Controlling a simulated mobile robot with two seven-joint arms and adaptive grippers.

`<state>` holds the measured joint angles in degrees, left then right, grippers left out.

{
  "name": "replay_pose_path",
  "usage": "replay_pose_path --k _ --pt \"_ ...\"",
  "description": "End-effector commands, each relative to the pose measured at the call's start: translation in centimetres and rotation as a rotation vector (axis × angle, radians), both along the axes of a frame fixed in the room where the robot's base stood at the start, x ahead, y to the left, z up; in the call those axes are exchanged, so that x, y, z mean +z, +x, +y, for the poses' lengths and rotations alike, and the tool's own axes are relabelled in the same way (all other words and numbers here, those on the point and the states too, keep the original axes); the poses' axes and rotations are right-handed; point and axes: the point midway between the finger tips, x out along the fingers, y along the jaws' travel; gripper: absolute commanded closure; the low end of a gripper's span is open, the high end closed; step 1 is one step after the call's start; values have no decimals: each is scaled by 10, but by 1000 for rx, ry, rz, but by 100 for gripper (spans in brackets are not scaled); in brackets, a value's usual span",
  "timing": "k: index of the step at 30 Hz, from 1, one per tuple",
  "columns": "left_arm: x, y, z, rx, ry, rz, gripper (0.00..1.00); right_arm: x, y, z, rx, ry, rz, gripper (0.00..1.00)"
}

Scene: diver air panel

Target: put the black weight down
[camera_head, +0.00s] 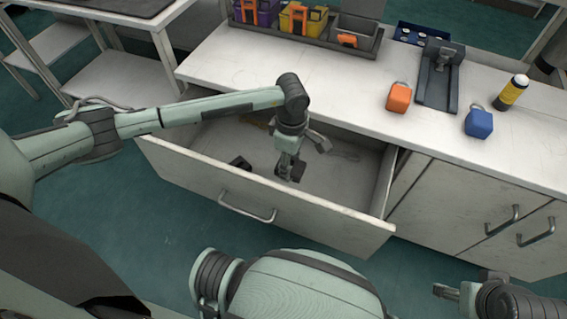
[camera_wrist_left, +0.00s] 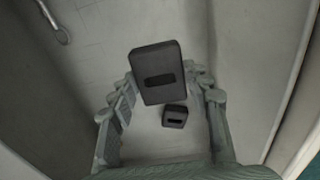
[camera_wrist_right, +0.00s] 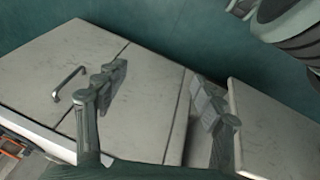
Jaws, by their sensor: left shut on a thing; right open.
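The black weight (camera_wrist_left: 157,68) is a dark block with a slot in its face. In the left wrist view it sits between the fingers of my left gripper (camera_wrist_left: 162,80), which is shut on it. In the head view my left gripper (camera_head: 290,168) reaches down into the open drawer (camera_head: 210,170); the held weight is hard to make out there. A smaller-looking black block (camera_wrist_left: 175,116) lies on the drawer floor, apart from the held one. My right gripper (camera_wrist_right: 160,85) is open and empty in front of the cabinet doors.
A grey tool (camera_head: 319,141) lies in the drawer. On the counter are an orange weight (camera_head: 399,97), a blue weight (camera_head: 479,122), a yellow-black can (camera_head: 511,92), a dark stand (camera_head: 437,85) and a tray of bins (camera_head: 305,38). Part of the drawer floor is bare.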

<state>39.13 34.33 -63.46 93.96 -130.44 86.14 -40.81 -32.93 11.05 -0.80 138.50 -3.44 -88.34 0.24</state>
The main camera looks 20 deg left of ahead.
Motion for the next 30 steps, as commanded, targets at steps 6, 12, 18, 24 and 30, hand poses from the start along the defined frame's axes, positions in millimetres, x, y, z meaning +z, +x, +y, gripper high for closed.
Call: replay_pose_path --k 6,12,18,24,30 --pt "-36 0 -1 0 -1 0 100 6 -2 0 -1 -2 -5 32" --pt "-51 1 -1 -1 -2 -2 100 8 -4 0 -2 -4 -4 32" --pt "-69 0 -1 1 0 0 100 8 -5 -1 -4 -6 1 32" --pt "-89 1 -1 0 0 -2 100 17 1 3 6 -1 -40 32" --pt "-88 1 -1 -1 -1 -3 100 17 2 5 11 3 -44 32"
